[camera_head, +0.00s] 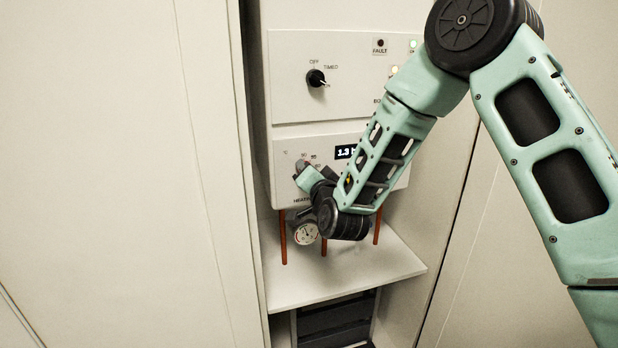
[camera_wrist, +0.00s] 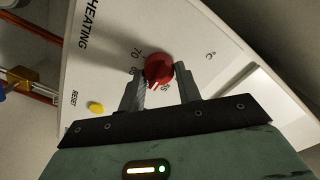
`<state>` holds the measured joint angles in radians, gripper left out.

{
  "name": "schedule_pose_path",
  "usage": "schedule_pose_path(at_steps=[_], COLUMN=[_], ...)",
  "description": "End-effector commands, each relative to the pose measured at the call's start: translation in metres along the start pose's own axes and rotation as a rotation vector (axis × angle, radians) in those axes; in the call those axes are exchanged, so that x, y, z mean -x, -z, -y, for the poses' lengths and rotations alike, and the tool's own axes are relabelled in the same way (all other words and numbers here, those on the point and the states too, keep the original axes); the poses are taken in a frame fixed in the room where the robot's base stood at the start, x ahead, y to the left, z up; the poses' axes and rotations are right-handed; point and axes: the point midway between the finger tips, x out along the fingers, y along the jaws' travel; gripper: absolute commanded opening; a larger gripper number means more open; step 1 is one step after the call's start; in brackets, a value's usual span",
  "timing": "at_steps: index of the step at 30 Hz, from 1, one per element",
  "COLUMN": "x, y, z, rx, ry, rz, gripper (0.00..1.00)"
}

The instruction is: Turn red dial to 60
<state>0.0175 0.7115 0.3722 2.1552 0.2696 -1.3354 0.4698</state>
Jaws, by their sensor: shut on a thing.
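The red dial (camera_wrist: 158,68) sits on the white heating panel (camera_wrist: 105,75) in the wrist view. My gripper (camera_wrist: 160,84) has one finger on each side of the dial and is shut on it. Printed numbers ring the dial; 70 is legible, and others are partly covered by a finger. I cannot tell exactly which number the dial points to. In the head view, my gripper (camera_head: 305,172) is at the left of the lower panel and hides most of the dial.
A black knob (camera_head: 316,78) marked OFF and TIMED is on the upper panel. A lit display (camera_head: 345,152) is right of the dial. A yellow reset button (camera_wrist: 95,107) is near my gripper. Copper pipes (camera_head: 283,238) and a round gauge (camera_head: 306,233) are below, above a white shelf (camera_head: 350,283).

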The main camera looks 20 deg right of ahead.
Motion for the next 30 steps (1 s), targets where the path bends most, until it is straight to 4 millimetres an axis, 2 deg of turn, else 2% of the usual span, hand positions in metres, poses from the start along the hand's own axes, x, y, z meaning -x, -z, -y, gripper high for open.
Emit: schedule_pose_path(at_steps=[11,12,13,14,24,26,30], x=[0.000,0.000,0.000,0.000,0.003,0.008,0.030], y=[0.000,0.000,0.000,0.000,0.000,-0.001,-0.002], z=[-0.001,-0.001,-0.001,-0.001,0.000,-0.001,-0.002], rx=[-0.003,-0.003,-0.003,-0.003,-0.003,-0.003,-0.001], ry=[-0.001,-0.001,-0.001,-0.001,0.000,0.000,0.000], rz=[0.000,0.000,0.000,0.000,0.001,0.001,0.002], gripper=[0.11,0.42,0.50,0.54,0.54,0.54,0.54])
